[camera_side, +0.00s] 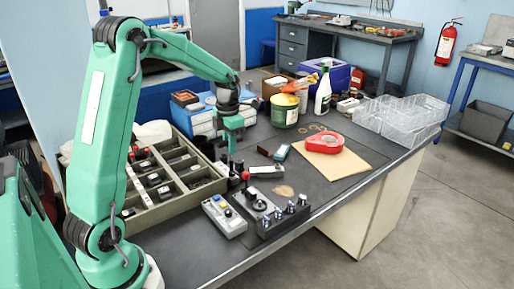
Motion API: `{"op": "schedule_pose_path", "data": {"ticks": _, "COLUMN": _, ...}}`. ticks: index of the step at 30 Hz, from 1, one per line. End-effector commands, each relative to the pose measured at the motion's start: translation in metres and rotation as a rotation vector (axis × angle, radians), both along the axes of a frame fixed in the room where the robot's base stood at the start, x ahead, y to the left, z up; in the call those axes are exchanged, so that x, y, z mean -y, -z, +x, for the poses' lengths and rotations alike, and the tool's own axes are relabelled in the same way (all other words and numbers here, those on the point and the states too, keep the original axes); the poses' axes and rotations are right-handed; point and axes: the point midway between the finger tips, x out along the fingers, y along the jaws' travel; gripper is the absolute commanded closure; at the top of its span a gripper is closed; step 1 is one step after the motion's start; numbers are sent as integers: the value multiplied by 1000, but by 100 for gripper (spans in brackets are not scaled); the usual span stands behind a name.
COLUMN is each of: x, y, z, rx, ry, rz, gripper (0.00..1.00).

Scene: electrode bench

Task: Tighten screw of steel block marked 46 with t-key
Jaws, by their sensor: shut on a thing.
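My gripper (232,150) points down over the dark bench, at the right edge of the compartment tray. It is shut on a small dark thing, which looks like the t-key (232,166); its shape is hard to make out at this size. A small silver block (267,171) lies on the bench just to the right of the gripper, with a red knob near its left end. It may be the steel block, but no number 46 is readable on any block. I cannot tell whether the held thing touches a screw.
The compartment tray (160,214) holds several dark parts. A grey control box (223,216) and a dark unit with several silver knobs (272,221) stand in front. Clear plastic trays (405,118) stand at the right.

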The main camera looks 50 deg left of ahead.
Motion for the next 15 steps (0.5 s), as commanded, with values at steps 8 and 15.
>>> {"op": "schedule_pose_path", "data": {"ticks": 8, "x": 0, "y": 2, "z": 0, "rx": 0, "ry": 0, "rz": 0, "gripper": 100}}
{"op": "schedule_pose_path", "data": {"ticks": 15, "x": 0, "y": 6, "z": 0, "rx": 0, "ry": 0, "rz": 0, "gripper": 100}}
